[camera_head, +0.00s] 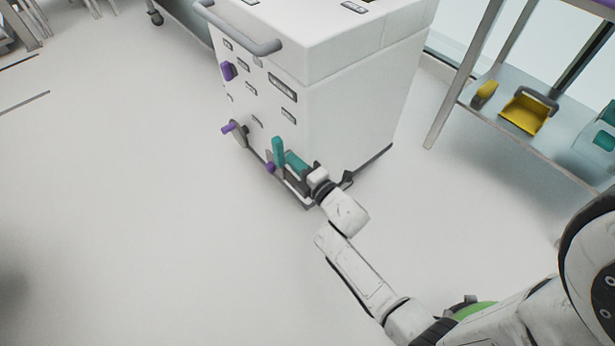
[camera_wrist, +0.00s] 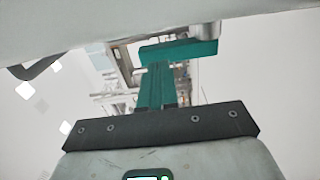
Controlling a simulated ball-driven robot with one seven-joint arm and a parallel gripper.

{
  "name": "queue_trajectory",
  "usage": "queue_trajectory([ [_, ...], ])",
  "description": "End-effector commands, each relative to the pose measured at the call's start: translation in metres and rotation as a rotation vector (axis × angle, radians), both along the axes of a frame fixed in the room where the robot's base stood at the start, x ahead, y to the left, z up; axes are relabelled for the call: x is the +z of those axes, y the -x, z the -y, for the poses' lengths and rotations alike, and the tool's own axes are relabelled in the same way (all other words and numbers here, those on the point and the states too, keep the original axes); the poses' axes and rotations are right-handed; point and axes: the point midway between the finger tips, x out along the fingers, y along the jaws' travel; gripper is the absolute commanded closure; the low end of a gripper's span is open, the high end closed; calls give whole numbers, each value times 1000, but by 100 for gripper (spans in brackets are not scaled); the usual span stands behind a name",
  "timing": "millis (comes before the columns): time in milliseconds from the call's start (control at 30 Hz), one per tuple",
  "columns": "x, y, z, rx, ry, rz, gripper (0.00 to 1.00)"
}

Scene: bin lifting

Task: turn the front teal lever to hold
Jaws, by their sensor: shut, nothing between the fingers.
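The front teal lever (camera_head: 278,150) stands nearly upright on the front of the white cabinet (camera_head: 350,95), low down near its corner. In the wrist view the lever (camera_wrist: 180,50) is a teal bar across the picture, with a grey round part at its right end. My gripper (camera_head: 289,156) is low at the cabinet front, right beside the lever. Its teal fingers (camera_wrist: 157,72) are shut with nothing between them. Their tips overlap the lever in the wrist view; I cannot tell whether they touch it. The position labels are too small to read.
Purple knobs (camera_head: 228,71) and a purple-handled lever (camera_head: 229,127) sit on the cabinet front, with a grey bar handle (camera_head: 240,32) above. A shelf rack (camera_head: 545,140) with yellow and teal bins stands at right.

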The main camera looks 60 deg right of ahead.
Motion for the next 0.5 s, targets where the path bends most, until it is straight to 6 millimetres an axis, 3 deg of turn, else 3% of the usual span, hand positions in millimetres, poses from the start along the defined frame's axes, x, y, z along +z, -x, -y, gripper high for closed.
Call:
queue_trajectory([
  [200,-2,-24,7,0,-1,0,100],
  [500,0,-29,8,0,-1,-1,100],
])
